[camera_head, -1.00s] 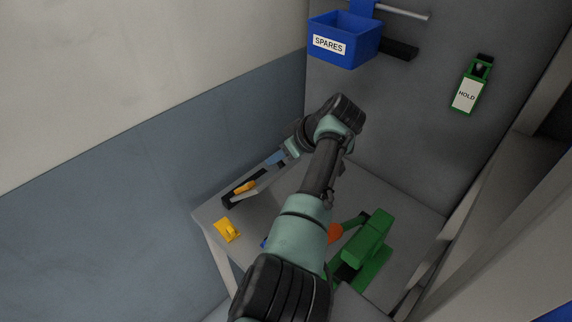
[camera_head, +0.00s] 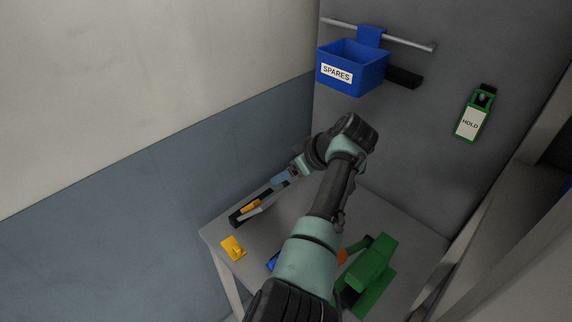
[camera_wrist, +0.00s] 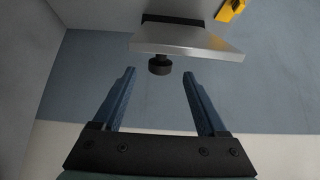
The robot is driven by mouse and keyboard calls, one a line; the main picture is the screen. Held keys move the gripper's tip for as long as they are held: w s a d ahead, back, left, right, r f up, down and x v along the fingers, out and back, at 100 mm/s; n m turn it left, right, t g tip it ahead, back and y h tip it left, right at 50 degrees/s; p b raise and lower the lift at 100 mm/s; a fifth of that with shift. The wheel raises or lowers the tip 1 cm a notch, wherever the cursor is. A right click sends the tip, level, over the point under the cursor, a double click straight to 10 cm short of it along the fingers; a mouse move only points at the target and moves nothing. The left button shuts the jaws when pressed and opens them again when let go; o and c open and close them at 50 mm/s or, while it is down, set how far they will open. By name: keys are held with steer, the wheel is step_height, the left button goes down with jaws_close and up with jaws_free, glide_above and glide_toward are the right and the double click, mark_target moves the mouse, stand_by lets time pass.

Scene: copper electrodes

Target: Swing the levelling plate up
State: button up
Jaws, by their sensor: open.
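The levelling plate appears to be the flat silver plate (camera_wrist: 190,42) in the wrist view, seen nearly edge-on. A black knob (camera_wrist: 159,65) stands out from its face. In the head view, a thin pale plate (camera_head: 262,205) lies along a black and yellow fixture at the table's left side. My gripper (camera_wrist: 160,73) is open and empty, its blue fingertips on either side of the knob and just short of it, with no visible contact. In the head view my gripper (camera_head: 281,179) is small, at the far end of the fixture, and its fingertips are hard to separate.
A yellow block (camera_head: 233,247) sits at the table's left edge. A green device (camera_head: 368,265) with an orange part stands at the right, partly behind my arm. A blue SPARES bin (camera_head: 352,70) hangs on a rail. A green HOLD tag holder (camera_head: 474,115) is on the wall.

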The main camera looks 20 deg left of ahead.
steer(key=p+v, duration=0.4)
steer(key=shift+s+d+r, duration=0.1)
steer(key=shift+d+r, duration=0.05)
stand_by(0.4)
